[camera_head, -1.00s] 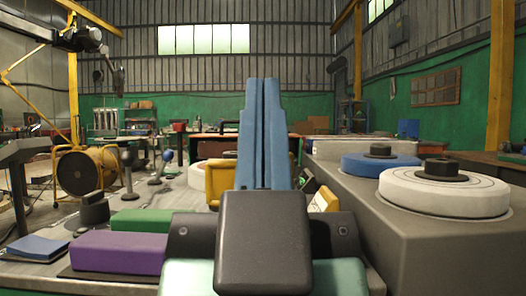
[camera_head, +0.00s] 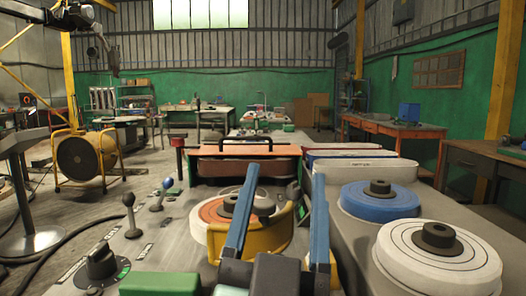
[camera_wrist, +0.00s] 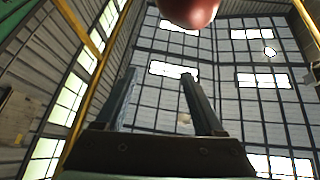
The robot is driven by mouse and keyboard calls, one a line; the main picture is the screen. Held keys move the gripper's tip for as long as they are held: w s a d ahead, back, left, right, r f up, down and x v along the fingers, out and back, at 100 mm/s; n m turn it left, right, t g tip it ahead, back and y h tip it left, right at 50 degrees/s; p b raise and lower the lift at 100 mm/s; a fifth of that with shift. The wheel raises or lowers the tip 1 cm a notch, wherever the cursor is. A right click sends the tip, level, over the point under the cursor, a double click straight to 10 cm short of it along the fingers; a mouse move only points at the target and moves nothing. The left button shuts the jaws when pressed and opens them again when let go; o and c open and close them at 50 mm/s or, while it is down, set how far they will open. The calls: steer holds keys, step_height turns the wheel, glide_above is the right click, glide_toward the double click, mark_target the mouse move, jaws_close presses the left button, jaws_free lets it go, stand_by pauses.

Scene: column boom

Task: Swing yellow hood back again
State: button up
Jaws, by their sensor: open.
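The yellow hood (camera_head: 262,243) curves around the near and right side of an orange-and-white disc (camera_head: 212,209) with a dark hub (camera_head: 236,203), in the head view. My gripper (camera_head: 285,174) is open, its two blue fingers spread apart and pointing away from the camera. The left finger crosses in front of the disc and hood, and the right finger passes at the hood's right side. I cannot tell whether either finger touches the hood. In the wrist view my gripper (camera_wrist: 158,76) is open with nothing between the fingers.
A blue disc (camera_head: 380,201) and a white disc (camera_head: 438,255) stand at right. Levers (camera_head: 129,212) and a dark knob (camera_head: 101,261) are at left. An orange-topped block (camera_head: 243,151) stands behind. A red rounded thing (camera_wrist: 190,9) shows at the wrist view's top.

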steer(key=w+g+h+p, duration=0.1)
steer(key=w+p, duration=0.1)
steer(key=p, duration=0.2)
steer(key=n+g+y+p, duration=0.2)
steer(key=g+p, duration=0.3)
steer(key=p, duration=2.4)
glide_toward(261, 208)
steer(key=w+p, duration=0.1)
steer(key=w, duration=0.2)
steer(key=w+d+p, duration=0.1)
steer(key=w+p, duration=0.1)
steer(key=w, duration=0.2)
steer(key=w+d+p, duration=0.1)
steer(key=w, duration=0.3)
steer(key=shift+w+r+p, duration=0.15)
steer(key=shift+p, duration=0.2)
jaws_close()
